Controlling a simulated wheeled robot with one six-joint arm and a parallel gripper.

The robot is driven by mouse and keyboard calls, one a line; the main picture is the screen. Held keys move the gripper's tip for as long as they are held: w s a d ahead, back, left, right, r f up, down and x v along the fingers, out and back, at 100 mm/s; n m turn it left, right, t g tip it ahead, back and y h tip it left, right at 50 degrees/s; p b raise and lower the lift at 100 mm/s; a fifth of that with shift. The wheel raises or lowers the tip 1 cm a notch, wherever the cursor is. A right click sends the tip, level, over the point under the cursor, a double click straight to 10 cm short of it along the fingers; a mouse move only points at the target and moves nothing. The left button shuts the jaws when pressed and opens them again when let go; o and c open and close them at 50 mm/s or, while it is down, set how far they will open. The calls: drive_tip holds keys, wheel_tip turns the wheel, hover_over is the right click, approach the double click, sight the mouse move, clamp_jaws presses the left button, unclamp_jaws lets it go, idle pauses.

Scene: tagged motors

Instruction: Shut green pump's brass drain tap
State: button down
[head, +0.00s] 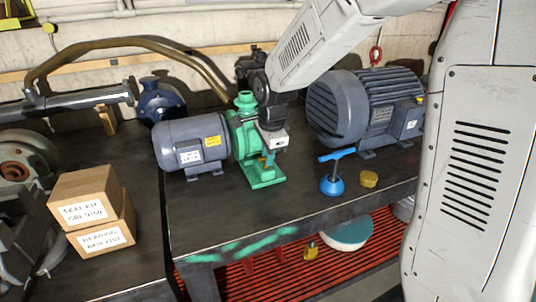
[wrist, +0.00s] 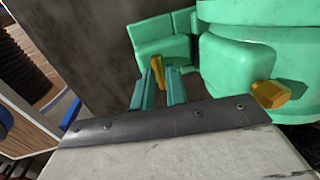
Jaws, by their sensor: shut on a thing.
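The green pump (head: 245,132) is coupled to a grey motor (head: 192,142) on the dark bench; its green foot (head: 264,178) lies flat. In the wrist view the green pump body (wrist: 232,70) fills the upper right. The brass drain tap (wrist: 157,68) shows low on the pump, between the two teal fingers. My gripper (wrist: 158,84) is shut on that tap, with its fingers on either side of the lever. In the head view my gripper (head: 268,156) is in front of the pump and hides most of the tap.
A second brass fitting (wrist: 270,94) sits on the pump beside my gripper. A large grey motor (head: 365,105), a blue T-handled tool (head: 334,174) and a yellow puck (head: 369,179) stand to the right. Cardboard boxes (head: 92,210) stand left. The bench front is clear.

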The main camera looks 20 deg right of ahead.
sight(269, 171)
drive_tip(key=shift+w+r, duration=0.1)
idle(0.4)
drive_tip(key=c, duration=1.5)
unclamp_jaws()
drive_tip(key=shift+o, duration=0.2)
wheel_tip(269, 171, up, 8)
drive_tip(key=s, duration=0.1)
drive_tip(key=shift+s+f, duration=0.25)
drive_tip(key=shift+s, duration=0.1)
drive_tip(key=shift+a, duration=0.1)
